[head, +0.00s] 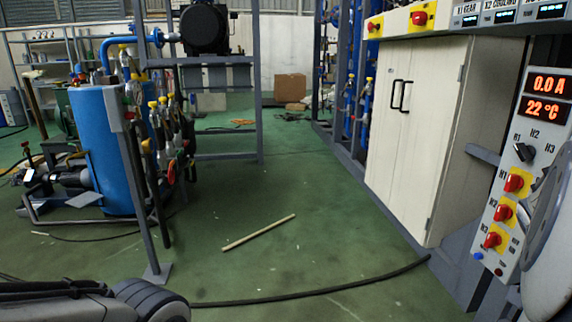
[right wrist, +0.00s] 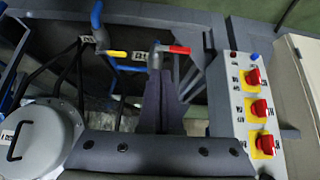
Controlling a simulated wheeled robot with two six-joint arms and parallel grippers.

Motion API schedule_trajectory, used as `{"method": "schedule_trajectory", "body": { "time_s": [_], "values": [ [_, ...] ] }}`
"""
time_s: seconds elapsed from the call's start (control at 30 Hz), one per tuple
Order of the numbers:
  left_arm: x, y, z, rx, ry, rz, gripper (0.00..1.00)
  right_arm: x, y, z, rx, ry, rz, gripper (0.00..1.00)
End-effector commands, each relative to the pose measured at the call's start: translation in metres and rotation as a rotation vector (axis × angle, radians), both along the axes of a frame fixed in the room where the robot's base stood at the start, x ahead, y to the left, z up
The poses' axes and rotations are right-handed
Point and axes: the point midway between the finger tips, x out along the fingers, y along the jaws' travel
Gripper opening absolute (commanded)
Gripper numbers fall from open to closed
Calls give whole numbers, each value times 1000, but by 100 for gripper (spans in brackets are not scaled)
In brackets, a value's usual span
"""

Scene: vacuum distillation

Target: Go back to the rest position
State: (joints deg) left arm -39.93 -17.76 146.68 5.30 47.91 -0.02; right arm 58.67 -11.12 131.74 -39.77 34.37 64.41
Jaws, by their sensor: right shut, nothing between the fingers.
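My right gripper (right wrist: 166,68) is seen in the right wrist view, its dark fingers together and empty. In the head view a dark arm link of mine lies at the lower left, and a grey rounded part, probably of my right arm, is at the right edge. Neither gripper shows in the head view, and my left gripper is out of sight.
A control panel (head: 512,225) with red switches and displays reading 0.0 A and 22 °C stands at the right, beside a white cabinet (head: 412,130). A blue tank (head: 100,150) stands left. A stick (head: 258,232) and black cable (head: 320,292) lie on open green floor.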

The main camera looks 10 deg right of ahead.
Motion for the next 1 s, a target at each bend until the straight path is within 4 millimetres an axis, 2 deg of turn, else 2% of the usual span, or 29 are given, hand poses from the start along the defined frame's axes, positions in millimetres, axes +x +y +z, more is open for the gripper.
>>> {"method": "schedule_trajectory", "body": {
  "time_s": [0.07, 0.17, 0.27, 0.3, 0.37, 0.4, 0.47, 0.5, 0.6, 0.7, 0.8, 1.0],
  "values": [
    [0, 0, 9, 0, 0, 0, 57, 19, 13, 5, 20, 9, 72, 0],
    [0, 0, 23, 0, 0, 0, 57, 58, 46, 10, 66, 38, 239, 0],
    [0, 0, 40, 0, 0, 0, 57, 99, 97, 14, 128, 83, 462, 0],
    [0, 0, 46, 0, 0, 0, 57, 113, 120, 15, 151, 104, 558, 0],
    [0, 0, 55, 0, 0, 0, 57, 129, 156, 17, 186, 139, 698, 0],
    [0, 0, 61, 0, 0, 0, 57, 137, 180, 19, 207, 160, 794, 0],
    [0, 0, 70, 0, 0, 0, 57, 145, 217, 22, 238, 198, 936, 0],
    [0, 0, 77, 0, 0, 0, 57, 147, 242, 23, 258, 223, 1033, 0],
    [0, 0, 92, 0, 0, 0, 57, 145, 302, 29, 305, 292, 1273, 0],
    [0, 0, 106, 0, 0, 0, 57, 130, 357, 35, 345, 362, 1507, 0],
    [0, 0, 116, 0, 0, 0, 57, 110, 398, 39, 375, 424, 1699, 0],
    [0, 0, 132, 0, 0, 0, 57, 69, 448, 48, 415, 523, 1986, 0]
  ]
}}
